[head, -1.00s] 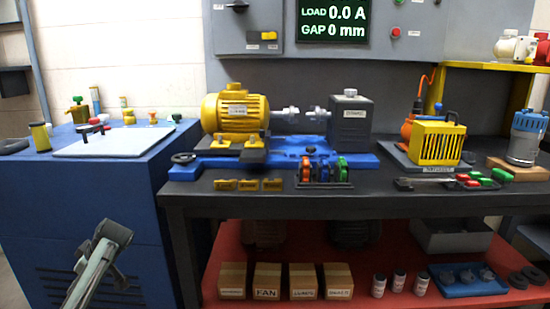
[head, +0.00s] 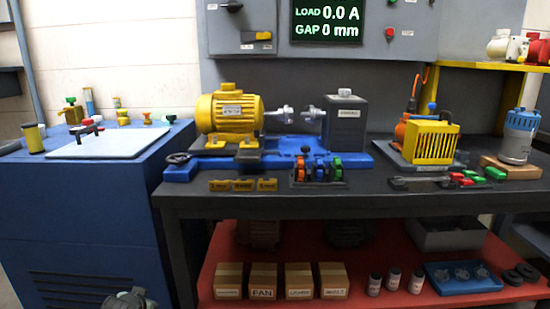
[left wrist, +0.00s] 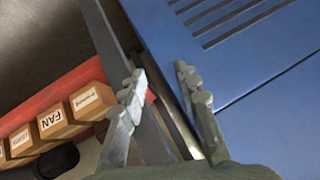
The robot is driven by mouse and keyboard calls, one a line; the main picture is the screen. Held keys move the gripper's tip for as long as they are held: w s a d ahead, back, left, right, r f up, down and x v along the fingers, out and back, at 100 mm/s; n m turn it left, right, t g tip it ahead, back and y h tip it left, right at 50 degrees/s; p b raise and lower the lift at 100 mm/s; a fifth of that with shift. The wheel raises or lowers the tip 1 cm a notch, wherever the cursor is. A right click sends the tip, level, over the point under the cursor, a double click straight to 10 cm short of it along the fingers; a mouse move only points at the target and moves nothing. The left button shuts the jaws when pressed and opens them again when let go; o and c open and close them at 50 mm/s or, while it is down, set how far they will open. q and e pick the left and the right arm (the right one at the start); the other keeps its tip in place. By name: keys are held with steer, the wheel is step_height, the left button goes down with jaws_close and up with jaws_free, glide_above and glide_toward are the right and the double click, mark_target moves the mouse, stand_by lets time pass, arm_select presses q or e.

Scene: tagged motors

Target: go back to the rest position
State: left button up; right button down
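My left gripper (left wrist: 161,78) shows in the left wrist view with its two grey fingers spread apart and nothing held between them. Beyond the fingers are the side of the blue cabinet (left wrist: 225,55) and the red lower shelf (left wrist: 65,92). In the head view only a dark rounded part of my left arm shows at the bottom edge, in front of the blue cabinet (head: 85,225); the fingers are out of frame there. My right gripper is in neither view.
A dark workbench (head: 400,200) carries a yellow motor (head: 228,112) on a blue base (head: 195,172), a grey block (head: 346,125) and a yellow cage (head: 432,142). Several cardboard boxes (head: 263,281) stand on the red shelf. The floor left of the bench is largely hidden.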

arm_select(q)
steer(key=s+d+f+g, duration=0.2)
steer(key=s+f, duration=0.6)
steer(key=s, duration=0.5)
steer(key=s+d+f+g+h, duration=0.1)
steer(key=s+d+f+g, duration=0.1)
steer(key=s+f, duration=0.6)
steer(key=s+d+f+g, duration=0.2)
steer(key=s+f, duration=0.6)
steer(key=s, duration=0.9)
steer(key=shift+s+d+h, duration=0.3)
steer(key=shift+s+d, duration=0.05)
steer(key=shift+d, duration=0.85)
